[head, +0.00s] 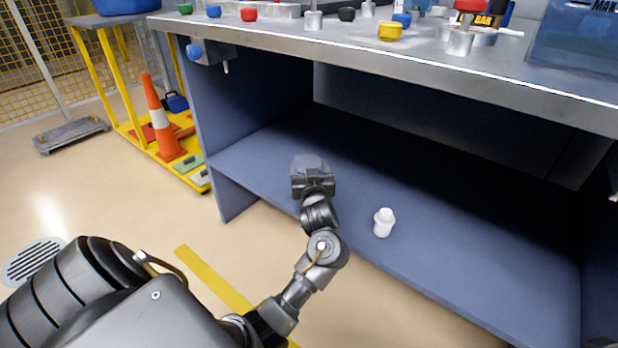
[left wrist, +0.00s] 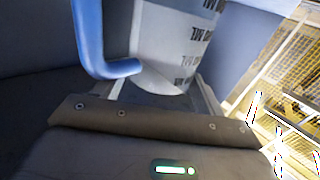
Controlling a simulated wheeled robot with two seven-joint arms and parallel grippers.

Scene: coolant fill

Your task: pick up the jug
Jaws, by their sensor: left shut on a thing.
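The jug (left wrist: 172,40) shows close up in the left wrist view, with a pale labelled body bearing dark print and a blue curved handle (left wrist: 88,35). My left gripper (head: 311,168) is over the lower shelf of the workbench in the head view and is shut on the jug. Its fingers (left wrist: 158,95) reach either side of the jug's lower part in the left wrist view. In the head view only a small bluish patch shows at the gripper, and the rest of the jug is hidden there. My right gripper is not in view.
A small white bottle (head: 383,222) stands on the blue shelf (head: 440,262), right of my left arm. The benchtop (head: 400,62) overhangs the shelf and holds several coloured caps and a blue see-through container (head: 575,45). An orange cone (head: 162,125) stands on a yellow cart at left.

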